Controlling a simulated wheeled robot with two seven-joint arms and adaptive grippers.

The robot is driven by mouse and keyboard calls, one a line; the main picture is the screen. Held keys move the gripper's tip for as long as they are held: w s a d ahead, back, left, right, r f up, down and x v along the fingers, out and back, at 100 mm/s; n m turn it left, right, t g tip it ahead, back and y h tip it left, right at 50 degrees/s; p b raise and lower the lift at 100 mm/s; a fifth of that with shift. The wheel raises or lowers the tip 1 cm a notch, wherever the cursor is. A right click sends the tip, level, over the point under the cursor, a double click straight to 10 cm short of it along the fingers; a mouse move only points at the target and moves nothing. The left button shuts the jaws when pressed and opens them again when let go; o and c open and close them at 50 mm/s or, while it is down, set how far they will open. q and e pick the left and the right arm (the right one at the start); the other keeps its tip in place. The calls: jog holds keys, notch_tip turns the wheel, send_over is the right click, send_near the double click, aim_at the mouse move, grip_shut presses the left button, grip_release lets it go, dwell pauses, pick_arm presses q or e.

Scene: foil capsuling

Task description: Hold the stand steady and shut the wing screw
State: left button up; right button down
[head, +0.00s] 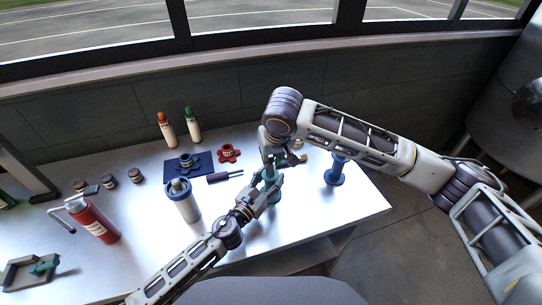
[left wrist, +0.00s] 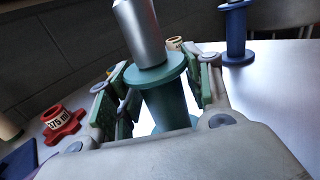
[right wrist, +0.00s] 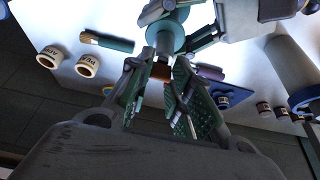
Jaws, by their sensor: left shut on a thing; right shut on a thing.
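The teal stand (left wrist: 167,100) is a flanged spool with a silver post (left wrist: 138,30) rising from its top; the stand also shows in the head view (head: 270,174). My left gripper (head: 266,187) is shut around the stand's body, one finger on each side below the flange. My right gripper (right wrist: 162,92) is above the stand. It is shut on a small copper-brown piece (right wrist: 161,72) at the end of the silver post (right wrist: 165,43). The fingers partly hide this piece, so I cannot tell whether it is the wing screw.
A blue stand (head: 336,172) is to the right. A red star-shaped piece (head: 229,153), a blue mat (head: 203,173) and a blue-lidded canister (head: 188,207) are to the left. A red bottle (head: 94,223) is farther left. The front right of the table is clear.

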jog(key=shift+n, duration=0.4)
jog(key=shift+d+n+g+y, duration=0.1)
jog(key=shift+n+g+y, duration=0.5)
jog(key=shift+n, duration=1.1)
jog(key=n+y, duration=0.1)
jog(key=n, duration=0.3)
jog(key=shift+w+g, duration=0.15)
jog(key=shift+g, duration=0.25)
jog(key=n+g+y, duration=0.1)
jog(key=n, duration=0.3)
jog(key=shift+w+d+n, duration=0.1)
jog(key=shift+n, duration=0.3)
jog(key=shift+w+r+n+g, duration=0.15)
jog(key=shift+n+g, duration=0.95)
jog(key=shift+n, duration=1.3)
jog(key=c, duration=1.3)
grip_release()
